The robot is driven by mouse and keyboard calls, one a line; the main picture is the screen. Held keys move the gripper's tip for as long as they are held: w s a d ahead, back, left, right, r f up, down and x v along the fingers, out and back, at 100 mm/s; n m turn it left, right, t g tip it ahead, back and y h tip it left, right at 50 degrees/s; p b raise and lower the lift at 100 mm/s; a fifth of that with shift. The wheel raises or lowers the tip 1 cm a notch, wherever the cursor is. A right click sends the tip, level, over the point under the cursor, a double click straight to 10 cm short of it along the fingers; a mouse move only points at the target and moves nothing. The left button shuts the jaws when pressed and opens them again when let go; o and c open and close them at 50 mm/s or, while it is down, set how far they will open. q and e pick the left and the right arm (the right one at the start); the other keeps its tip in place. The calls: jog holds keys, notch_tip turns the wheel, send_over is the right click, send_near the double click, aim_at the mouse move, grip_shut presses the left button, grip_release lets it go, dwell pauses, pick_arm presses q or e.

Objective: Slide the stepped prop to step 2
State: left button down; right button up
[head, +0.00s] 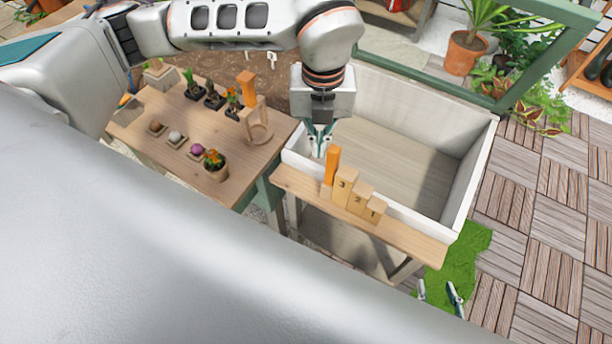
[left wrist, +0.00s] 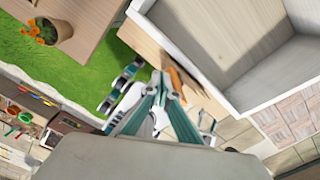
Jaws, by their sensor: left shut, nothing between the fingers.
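The stepped prop (head: 355,193) is pale wood with descending numbered steps; 3 is the tallest and 1 is at the right end. It stands on the narrow wooden ledge (head: 419,240) in front of the white-walled box. An upright orange piece (head: 332,167) stands at its left end; whether they are joined I cannot tell. My left gripper (head: 320,152) points down, shut and empty, just behind and left of the orange piece. In the left wrist view, the shut fingers (left wrist: 162,84) are beside an orange part (left wrist: 176,79). My right gripper (head: 438,294) is low in the head view, its fingertips apart.
The white-walled box (head: 455,225) lies behind the ledge, with an empty-looking wooden floor. A table (head: 225,190) at the left holds several plants, small items and a wooden stand (head: 258,122) with an orange top. A green frame (head: 520,75) stands behind.

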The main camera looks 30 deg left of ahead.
pick_arm(q)
jog(key=shift+a, duration=1.05)
jog(key=shift+w+r, duration=0.1)
jog(key=shift+r, duration=0.05)
notch_tip(320, 180, up, 8)
jog(key=p, duration=0.4)
dwell(0.5)
